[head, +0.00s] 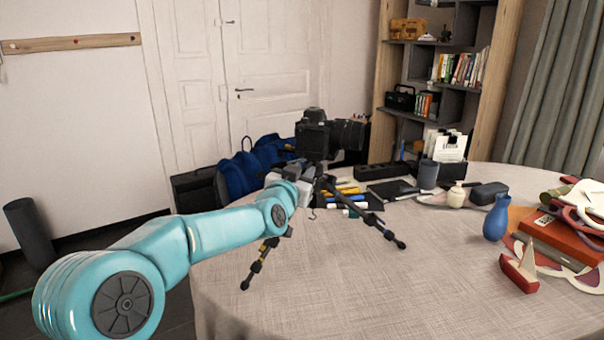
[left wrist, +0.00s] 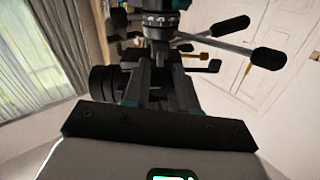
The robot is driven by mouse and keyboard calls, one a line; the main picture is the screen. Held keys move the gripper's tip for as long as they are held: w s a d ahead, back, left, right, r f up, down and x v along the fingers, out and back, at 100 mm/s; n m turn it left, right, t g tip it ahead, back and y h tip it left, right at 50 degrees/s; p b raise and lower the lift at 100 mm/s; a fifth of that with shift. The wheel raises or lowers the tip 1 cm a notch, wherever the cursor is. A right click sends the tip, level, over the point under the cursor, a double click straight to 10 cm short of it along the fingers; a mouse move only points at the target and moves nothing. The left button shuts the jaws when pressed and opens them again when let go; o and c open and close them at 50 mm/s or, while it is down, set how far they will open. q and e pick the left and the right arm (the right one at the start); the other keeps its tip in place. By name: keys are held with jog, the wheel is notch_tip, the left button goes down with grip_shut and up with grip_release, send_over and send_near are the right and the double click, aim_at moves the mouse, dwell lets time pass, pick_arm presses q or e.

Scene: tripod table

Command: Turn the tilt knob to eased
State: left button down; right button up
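The black tripod (head: 395,241) stands on the round table with its legs spread and a black camera (head: 314,139) on top. My left arm comes in from the left, and its gripper (head: 300,172) is at the tripod head, just below the camera. The left wrist view shows the tripod head (left wrist: 160,20) close up, with black-ended handles (left wrist: 271,30) and a small gold piece (left wrist: 214,66). I cannot tell which is the tilt knob or its setting. My dark left fingers (left wrist: 158,80) reach to the head; their opening and any contact are unclear. My right gripper is out of view.
The tablecloth (head: 330,290) is clear in front. Pens, a black tray, a grey cup (head: 428,174) and a white jar (head: 456,196) lie behind the tripod. A blue vase (head: 497,217), red toy boat (head: 521,269) and orange book (head: 563,236) are at the right.

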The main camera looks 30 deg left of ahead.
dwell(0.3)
pick_arm(q)
jog(key=n+b, duration=0.3)
jog(key=n, duration=0.1)
jog(key=shift+f, duration=0.15)
jog(key=n+b, duration=0.2)
jog(key=n, duration=0.2)
jog(key=n+b, duration=0.1)
jog(key=n, duration=0.4)
jog(key=shift+b, duration=0.35)
jog(key=n+b, duration=0.1)
jog(key=n, duration=0.3)
jog(key=shift+n, duration=0.3)
jog(key=c, duration=0.9)
grip_release()
